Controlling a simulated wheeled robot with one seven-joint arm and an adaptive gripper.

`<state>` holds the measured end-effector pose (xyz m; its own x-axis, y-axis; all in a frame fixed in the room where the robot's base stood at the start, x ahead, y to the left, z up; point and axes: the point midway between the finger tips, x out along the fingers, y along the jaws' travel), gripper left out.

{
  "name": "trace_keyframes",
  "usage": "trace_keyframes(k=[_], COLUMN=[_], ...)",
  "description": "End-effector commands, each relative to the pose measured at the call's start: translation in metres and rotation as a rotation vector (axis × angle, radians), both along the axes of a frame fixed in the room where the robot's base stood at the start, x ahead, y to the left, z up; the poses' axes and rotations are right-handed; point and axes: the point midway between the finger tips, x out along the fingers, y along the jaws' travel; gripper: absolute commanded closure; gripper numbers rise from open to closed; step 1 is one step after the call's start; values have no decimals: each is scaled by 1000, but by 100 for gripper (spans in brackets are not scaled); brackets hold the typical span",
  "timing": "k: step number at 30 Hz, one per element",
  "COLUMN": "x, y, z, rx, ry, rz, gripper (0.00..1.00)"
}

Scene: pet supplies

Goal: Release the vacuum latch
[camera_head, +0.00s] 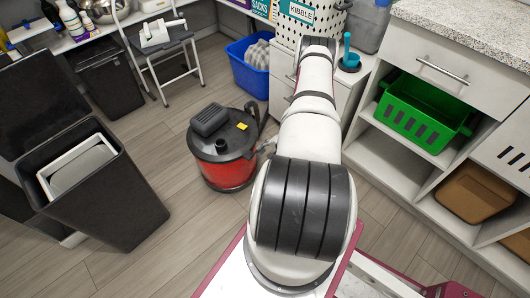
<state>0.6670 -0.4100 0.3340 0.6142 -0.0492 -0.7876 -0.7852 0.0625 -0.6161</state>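The vacuum (224,150) is a red canister with a black lid, standing upright on the wood floor left of my arm. A dark grey block (209,120) and a small yellow piece (242,126) sit on its lid. A black curved part rises at its right side. My arm reaches forward from the bottom and covers the area right of the vacuum. A small grey part, which looks like the tip of my gripper (267,146), shows at the vacuum's right side. The rest is hidden behind my arm. I cannot tell whether it touches the vacuum or what its fingers do.
A dark open bin (121,205) stands at the left. A step stool (166,52) and a blue tub (246,82) are behind the vacuum. White shelving with a green basket (416,118) lines the right. Floor in front of the vacuum is clear.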

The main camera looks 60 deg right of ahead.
Motion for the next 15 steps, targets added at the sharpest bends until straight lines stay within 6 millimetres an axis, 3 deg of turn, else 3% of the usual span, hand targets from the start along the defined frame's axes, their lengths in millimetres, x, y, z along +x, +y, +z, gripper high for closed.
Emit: trace_keyframes(k=[14, 15], x=[8, 8], y=[-1, -1], z=[-10, -10], rx=[1, 1], ry=[-1, -1], rz=[-1, -1], gripper=[65, 74])
